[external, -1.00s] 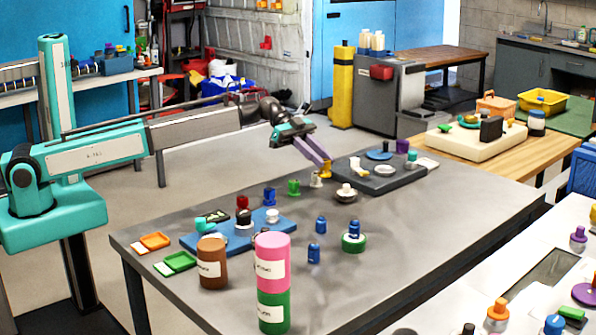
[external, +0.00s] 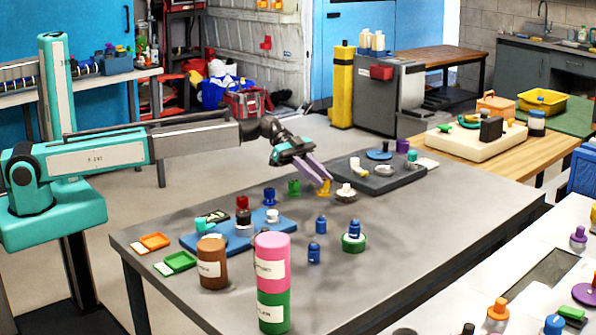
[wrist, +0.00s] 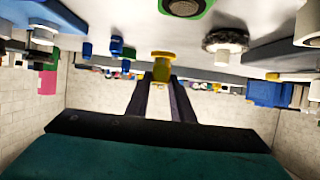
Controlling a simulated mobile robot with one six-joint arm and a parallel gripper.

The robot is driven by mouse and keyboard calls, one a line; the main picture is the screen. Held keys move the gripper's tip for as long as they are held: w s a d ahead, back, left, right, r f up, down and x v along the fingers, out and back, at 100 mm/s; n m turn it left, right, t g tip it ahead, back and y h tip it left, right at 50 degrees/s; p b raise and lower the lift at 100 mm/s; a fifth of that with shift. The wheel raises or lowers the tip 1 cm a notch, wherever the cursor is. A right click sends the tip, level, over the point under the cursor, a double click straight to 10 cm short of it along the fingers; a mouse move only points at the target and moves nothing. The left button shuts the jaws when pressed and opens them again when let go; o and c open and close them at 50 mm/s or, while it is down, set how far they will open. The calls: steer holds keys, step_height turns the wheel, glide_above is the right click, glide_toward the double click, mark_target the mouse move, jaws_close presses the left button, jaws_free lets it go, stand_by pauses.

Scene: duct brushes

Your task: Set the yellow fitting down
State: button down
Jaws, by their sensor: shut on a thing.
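My gripper (external: 321,182) reaches in from the left over the grey table with its purple fingers angled down. It is shut on the yellow fitting (external: 324,188), which sits at the fingertips low over the table. In the wrist view, where the scene appears upside down, the fitting (wrist: 162,68) is between the two dark fingers (wrist: 161,82). Whether its base touches the table top (external: 420,215) I cannot tell.
A white-topped fitting on a dark round base (external: 346,193) stands just right of my gripper, and a green fitting (external: 293,187) just left. A dark tray (external: 400,181) lies behind right; a blue board (external: 262,236) lies front left. Two blue fittings (external: 314,253) stand nearer.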

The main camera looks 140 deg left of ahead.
steer(key=shift+f, duration=0.25)
steer(key=shift+f, duration=1.75)
steer(key=shift+f, duration=0.2)
steer(key=c, duration=1.5)
jaws_free()
steer(key=shift+c, duration=0.2)
steer(key=shift+r, duration=0.15)
steer(key=shift+r+p, duration=0.15)
steer(key=shift+p, duration=0.2)
steer(key=b+v, duration=0.1)
steer(key=v, duration=1.1)
steer(key=shift+b, duration=0.35)
